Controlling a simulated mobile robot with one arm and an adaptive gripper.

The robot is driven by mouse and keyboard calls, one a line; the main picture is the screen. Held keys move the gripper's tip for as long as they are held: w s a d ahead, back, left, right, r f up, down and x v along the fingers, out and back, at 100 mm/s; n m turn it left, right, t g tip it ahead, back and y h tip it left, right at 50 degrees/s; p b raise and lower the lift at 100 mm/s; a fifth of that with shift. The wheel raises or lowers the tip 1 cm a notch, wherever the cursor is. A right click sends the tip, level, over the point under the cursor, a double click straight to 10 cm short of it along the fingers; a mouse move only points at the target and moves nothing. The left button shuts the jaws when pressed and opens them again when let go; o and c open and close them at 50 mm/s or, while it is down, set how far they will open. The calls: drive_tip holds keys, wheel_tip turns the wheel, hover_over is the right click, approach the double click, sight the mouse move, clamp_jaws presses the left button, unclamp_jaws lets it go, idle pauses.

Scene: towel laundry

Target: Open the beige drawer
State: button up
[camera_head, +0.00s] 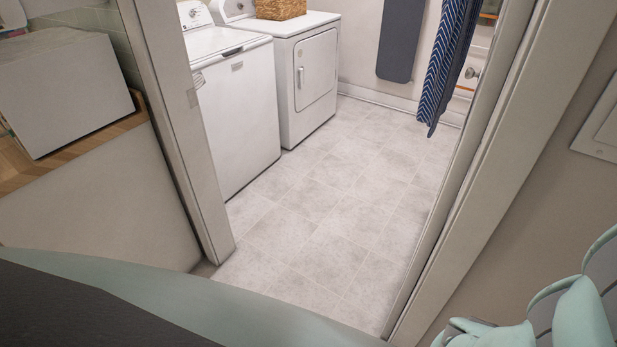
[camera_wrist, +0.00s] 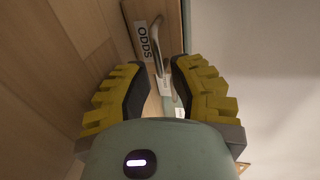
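My gripper (camera_wrist: 160,68) shows in the wrist view with its two yellow-and-black fingers spread apart and nothing held between them. Just beyond the fingertips is a curved metal handle (camera_wrist: 156,38) on a narrow brownish front, beside a white label (camera_wrist: 145,38) reading "ODDS". Smaller white labels show between the fingers, but I cannot read them. I cannot tell whether this front belongs to the beige drawer. No beige drawer can be clearly made out in the head view.
In the head view, a doorway opens onto a clear tiled floor (camera_head: 320,220). A white washer (camera_head: 240,110) and dryer (camera_head: 310,75) stand beyond it. A striped towel (camera_head: 445,65) hangs at the back right. A pale box (camera_head: 65,90) sits on a wooden top at left.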

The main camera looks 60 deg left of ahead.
drive_tip(key=shift+x, duration=1)
drive_tip(key=shift+o, duration=0.5)
clamp_jaws()
